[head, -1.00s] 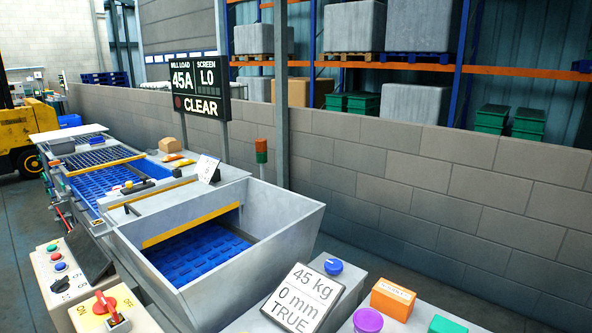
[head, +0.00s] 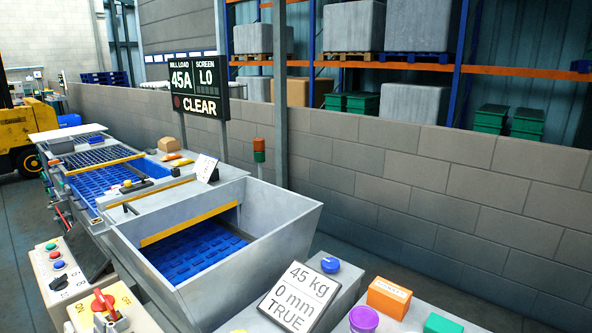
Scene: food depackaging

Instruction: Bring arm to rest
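Neither of my arms nor grippers shows in the head view. The grey metal hopper (head: 285,228) stands in the middle with a blue ribbed belt (head: 190,250) at its bottom. The hopper looks empty. The line runs back to the left with a blue conveyor bed (head: 95,182). A tilted display (head: 299,295) in front reads 45 kg, 0 mm, TRUE.
A control box with a red handle (head: 103,302) and a button panel (head: 58,264) stand at front left. An orange box (head: 389,298), purple container (head: 363,319) and green block (head: 442,324) sit at front right. A block wall (head: 440,180) runs behind. A yellow vehicle (head: 18,135) is far left.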

